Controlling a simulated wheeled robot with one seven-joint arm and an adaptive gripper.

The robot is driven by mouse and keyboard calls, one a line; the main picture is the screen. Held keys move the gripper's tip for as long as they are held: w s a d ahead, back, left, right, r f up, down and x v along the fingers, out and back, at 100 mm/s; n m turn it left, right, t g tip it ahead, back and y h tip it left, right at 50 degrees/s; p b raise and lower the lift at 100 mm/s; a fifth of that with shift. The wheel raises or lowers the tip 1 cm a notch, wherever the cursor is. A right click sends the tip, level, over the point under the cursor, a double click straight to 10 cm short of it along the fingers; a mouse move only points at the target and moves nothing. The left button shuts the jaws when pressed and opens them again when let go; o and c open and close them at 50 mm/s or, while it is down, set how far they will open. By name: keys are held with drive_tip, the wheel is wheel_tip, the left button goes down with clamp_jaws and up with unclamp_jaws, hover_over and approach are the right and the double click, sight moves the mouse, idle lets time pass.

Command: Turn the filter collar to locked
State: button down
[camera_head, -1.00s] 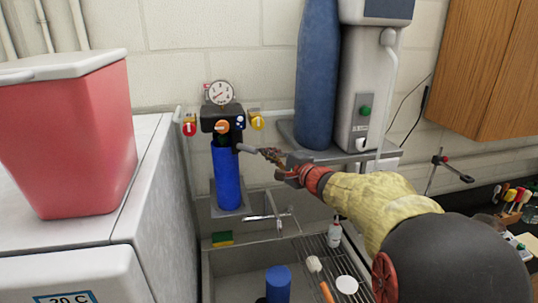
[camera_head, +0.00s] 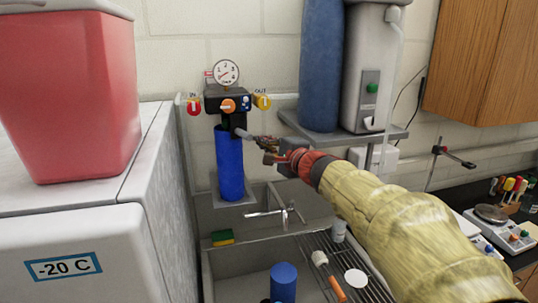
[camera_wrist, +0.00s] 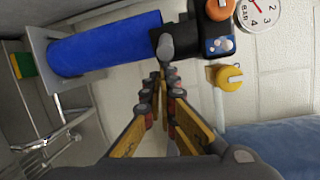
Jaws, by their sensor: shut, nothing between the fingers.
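The blue filter housing (camera_head: 230,163) hangs upright under a black filter head (camera_head: 227,98) on the wall; it lies sideways in the wrist view (camera_wrist: 105,43). The black filter collar (camera_head: 234,121) sits between them. A grey handle (camera_head: 243,133) sticks out from the collar to the right and toward me; its rounded end shows in the wrist view (camera_wrist: 166,46). My gripper (camera_head: 262,141) is just right of the handle, with its fingertips (camera_wrist: 163,78) close together and nothing held. I cannot tell whether the fingertips touch the handle.
A round gauge (camera_head: 227,73), an orange knob (camera_head: 228,105), a red valve (camera_head: 194,106) and a yellow valve (camera_head: 262,102) surround the head. A shelf (camera_head: 390,134) with a blue cylinder (camera_head: 320,65) stands right. A freezer (camera_head: 80,225) is left; the sink is below.

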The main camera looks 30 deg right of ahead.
drive_tip(key=a+b, duration=0.5)
drive_tip(key=shift+s+a, duration=0.25)
drive_tip(key=shift+s, duration=0.15)
drive_tip(key=shift+a+r+b, duration=0.1)
drive_tip(key=shift+a+b, duration=0.1)
drive_tip(key=shift+b, duration=0.1)
